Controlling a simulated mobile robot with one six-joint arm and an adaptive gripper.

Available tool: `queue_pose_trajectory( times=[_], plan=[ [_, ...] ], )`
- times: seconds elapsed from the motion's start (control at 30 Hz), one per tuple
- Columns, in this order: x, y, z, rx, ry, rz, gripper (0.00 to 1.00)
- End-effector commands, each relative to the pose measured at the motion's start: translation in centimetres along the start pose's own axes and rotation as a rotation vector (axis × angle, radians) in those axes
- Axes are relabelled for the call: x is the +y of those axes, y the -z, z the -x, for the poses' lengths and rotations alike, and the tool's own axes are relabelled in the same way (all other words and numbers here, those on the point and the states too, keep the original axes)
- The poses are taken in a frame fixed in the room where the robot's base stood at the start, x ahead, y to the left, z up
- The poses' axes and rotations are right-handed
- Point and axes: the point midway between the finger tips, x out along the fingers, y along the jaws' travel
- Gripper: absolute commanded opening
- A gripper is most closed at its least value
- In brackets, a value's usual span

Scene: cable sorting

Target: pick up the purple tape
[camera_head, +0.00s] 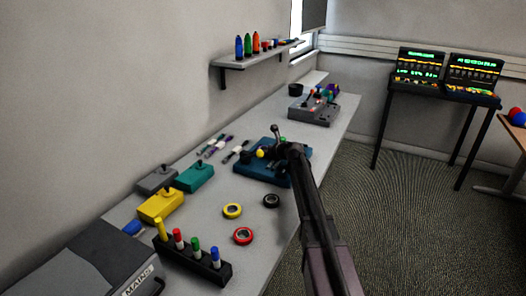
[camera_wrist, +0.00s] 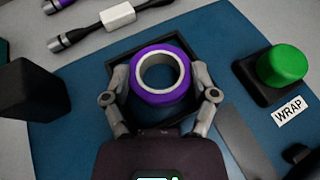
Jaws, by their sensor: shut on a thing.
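The purple tape (camera_wrist: 160,94) is a roll with a white inner ring. In the wrist view it sits between the two fingers of my gripper (camera_wrist: 161,97), which is shut on it from both sides. The tape is over a square black frame (camera_wrist: 122,62) on a blue mat (camera_wrist: 60,150); I cannot tell whether it touches the frame. In the head view my arm reaches over the blue mat (camera_head: 248,174) and hides the gripper and the tape.
A green button (camera_wrist: 283,65) with a WRAP label stands right of the tape, and a black block (camera_wrist: 32,88) stands left. Cables (camera_wrist: 118,16) lie behind. Yellow (camera_head: 232,211), red (camera_head: 243,236) and black (camera_head: 271,201) tape rolls lie on the grey bench.

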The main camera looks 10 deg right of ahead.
Motion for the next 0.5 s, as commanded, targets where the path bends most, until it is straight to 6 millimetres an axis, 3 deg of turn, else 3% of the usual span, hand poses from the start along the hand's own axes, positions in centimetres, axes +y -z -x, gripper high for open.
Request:
queue_pose_trajectory(
  times=[0.5],
  plan=[
    [0.0,-1.7,0.7,0.000,0.000,0.000,0.35]
  ],
)
